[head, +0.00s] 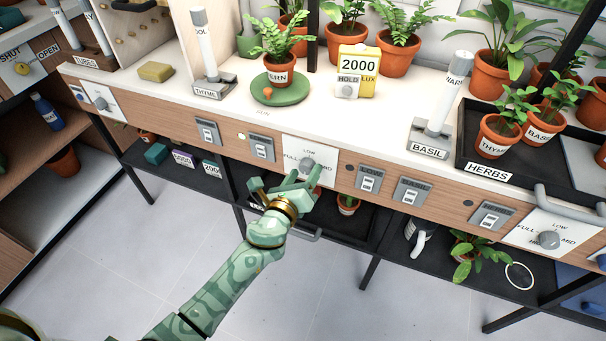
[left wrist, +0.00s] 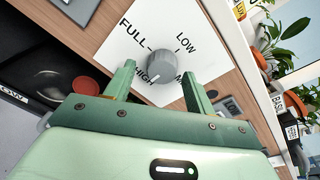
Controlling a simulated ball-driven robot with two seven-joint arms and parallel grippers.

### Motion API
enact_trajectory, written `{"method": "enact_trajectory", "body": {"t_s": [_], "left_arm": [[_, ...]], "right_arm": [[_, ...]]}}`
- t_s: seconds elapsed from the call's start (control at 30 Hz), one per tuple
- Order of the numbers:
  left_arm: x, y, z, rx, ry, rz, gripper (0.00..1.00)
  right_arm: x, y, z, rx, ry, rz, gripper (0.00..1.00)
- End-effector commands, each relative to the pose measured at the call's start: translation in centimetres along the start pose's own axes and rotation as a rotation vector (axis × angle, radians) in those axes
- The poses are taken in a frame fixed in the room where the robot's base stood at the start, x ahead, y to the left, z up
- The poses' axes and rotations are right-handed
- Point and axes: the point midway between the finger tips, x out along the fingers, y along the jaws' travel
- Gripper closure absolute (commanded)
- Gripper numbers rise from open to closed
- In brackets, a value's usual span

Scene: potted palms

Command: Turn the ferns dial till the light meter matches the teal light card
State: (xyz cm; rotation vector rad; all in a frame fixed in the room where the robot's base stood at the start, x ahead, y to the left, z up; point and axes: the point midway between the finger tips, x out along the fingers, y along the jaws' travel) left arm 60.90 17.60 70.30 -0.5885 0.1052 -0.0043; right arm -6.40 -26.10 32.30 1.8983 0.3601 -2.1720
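A grey dial (head: 307,165) sits on a white plate on the bench's wooden front, marked LOW, MID, HIGH and FULL. It also shows in the left wrist view (left wrist: 161,67), where a pale mark on the knob points toward HIGH. My left gripper (head: 302,178) is open at the dial. In the left wrist view its fingers (left wrist: 158,78) stand on either side of the knob, with gaps. The yellow light meter (head: 366,73) reads 2000 LUX and stands on the bench. A teal block (head: 156,153) lies on the lower shelf; any writing is unreadable. My right gripper is out of view.
A potted fern (head: 279,48) stands on a green saucer (head: 274,96). Switches (head: 262,148) flank the dial, with a small lit lamp (head: 241,136) at left. Another dial (head: 549,239) is at far right. Purple and white numbered cards (head: 184,158) lie on the lower shelf.

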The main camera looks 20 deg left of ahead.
Motion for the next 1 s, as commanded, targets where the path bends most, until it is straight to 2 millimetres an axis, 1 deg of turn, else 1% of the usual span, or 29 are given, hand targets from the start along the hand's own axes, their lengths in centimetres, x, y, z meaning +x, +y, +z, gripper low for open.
{"method": "enact_trajectory", "body": {"t_s": [0.17, 0.27, 0.37, 0.53, 0.7, 0.83, 0.9, 1.0], "left_arm": [[-0.1, -0.1, 0.1, 0.000, -0.002, -0.001, 0.45], [-0.9, -0.1, 0.1, 0.000, -0.002, -0.001, 0.45], [-2.7, -0.1, 0.2, 0.000, -0.002, -0.001, 0.45], [-7.3, 0.0, 0.0, 0.000, 0.001, 0.001, 0.45], [-11.8, 0.1, -0.1, -0.001, 0.002, 0.002, 0.45], [-14.3, 0.2, -0.2, 0.000, 0.003, 0.002, 0.45], [-15.2, 0.2, -0.2, 0.000, 0.002, 0.001, 0.45], [-16.0, 0.1, -0.1, 0.001, 0.001, 0.001, 0.45]], "right_arm": [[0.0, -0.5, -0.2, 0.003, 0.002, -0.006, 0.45], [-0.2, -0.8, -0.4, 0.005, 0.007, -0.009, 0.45], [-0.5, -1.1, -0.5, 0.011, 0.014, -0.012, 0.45], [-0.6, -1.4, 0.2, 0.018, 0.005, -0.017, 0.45], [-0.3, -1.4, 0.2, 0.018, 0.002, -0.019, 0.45], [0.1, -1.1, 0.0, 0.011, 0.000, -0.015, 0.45], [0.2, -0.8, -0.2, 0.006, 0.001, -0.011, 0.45], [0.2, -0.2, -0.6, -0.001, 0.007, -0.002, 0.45]]}}
